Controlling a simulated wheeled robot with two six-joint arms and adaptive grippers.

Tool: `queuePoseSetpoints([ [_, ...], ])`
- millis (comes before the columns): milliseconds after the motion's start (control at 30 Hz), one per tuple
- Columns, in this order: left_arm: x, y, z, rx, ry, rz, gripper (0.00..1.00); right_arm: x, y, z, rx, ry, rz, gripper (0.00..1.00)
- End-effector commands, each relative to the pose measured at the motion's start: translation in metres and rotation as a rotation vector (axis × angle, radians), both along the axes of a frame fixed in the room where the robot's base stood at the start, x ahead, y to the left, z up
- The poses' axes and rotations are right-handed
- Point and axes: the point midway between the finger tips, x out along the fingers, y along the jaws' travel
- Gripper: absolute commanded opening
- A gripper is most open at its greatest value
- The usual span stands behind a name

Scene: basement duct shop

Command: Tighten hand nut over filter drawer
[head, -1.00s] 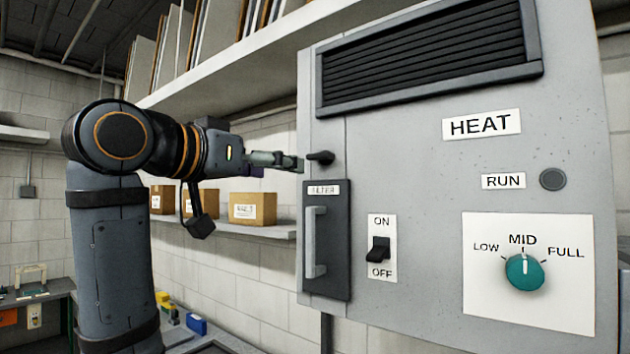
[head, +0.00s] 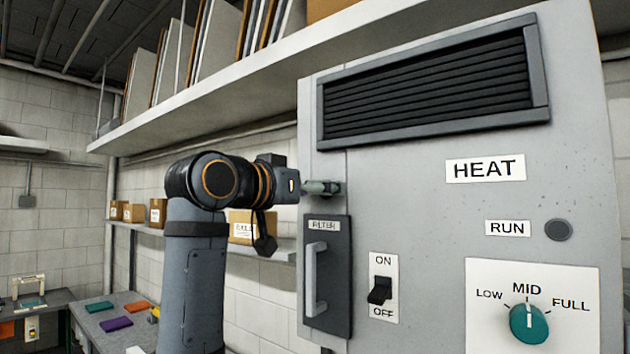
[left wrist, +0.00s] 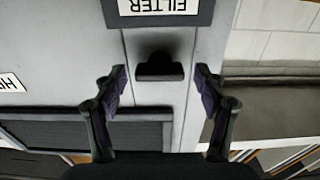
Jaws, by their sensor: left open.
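The dark hand nut (left wrist: 160,70) sits on the grey cabinet face above the filter drawer. In the left wrist view it shows as a black knob with a wide bar, upside down with the rest of that view. My left gripper (left wrist: 161,82) is open, with one finger on each side of the nut and a visible gap to both. In the head view my left gripper (head: 325,187) is at the nut and largely hides it. The dark filter drawer (head: 341,270), labelled FILTER and with a vertical grey handle, is closed just below. My right gripper is out of view.
The grey cabinet (head: 420,190) carries a louvred vent (head: 430,85), an ON/OFF switch (head: 380,290), a RUN button (head: 558,230) and a teal dial (head: 529,323) pointing to MID. A shelf (head: 230,95) runs above my left arm; cardboard boxes (head: 157,212) stand behind it.

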Motion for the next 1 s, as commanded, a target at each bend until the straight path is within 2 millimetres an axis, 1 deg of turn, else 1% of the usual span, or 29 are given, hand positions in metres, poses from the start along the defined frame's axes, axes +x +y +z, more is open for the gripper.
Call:
queuePoseSetpoints([
  [200,0.0005,-0.0002,-0.0007,0.0,0.0,0.0,0.72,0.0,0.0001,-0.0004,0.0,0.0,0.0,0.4],
  [233,0.0005,-0.0002,-0.0007,0.0,0.0,0.0,0.69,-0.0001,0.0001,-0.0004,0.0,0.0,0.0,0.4],
  [600,0.0003,0.0,-0.0006,0.0,0.0,0.0,0.19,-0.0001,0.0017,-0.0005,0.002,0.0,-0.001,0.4],
  [633,0.0003,0.0,-0.0006,0.0,0.0,0.0,0.17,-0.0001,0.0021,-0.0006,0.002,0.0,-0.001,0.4],
  [833,0.0003,0.0,-0.0013,0.013,-0.008,0.001,0.17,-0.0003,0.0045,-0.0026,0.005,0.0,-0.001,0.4],
  [1000,0.0001,0.0001,-0.0023,0.064,-0.046,0.001,0.17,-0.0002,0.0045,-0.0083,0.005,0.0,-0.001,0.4],
])
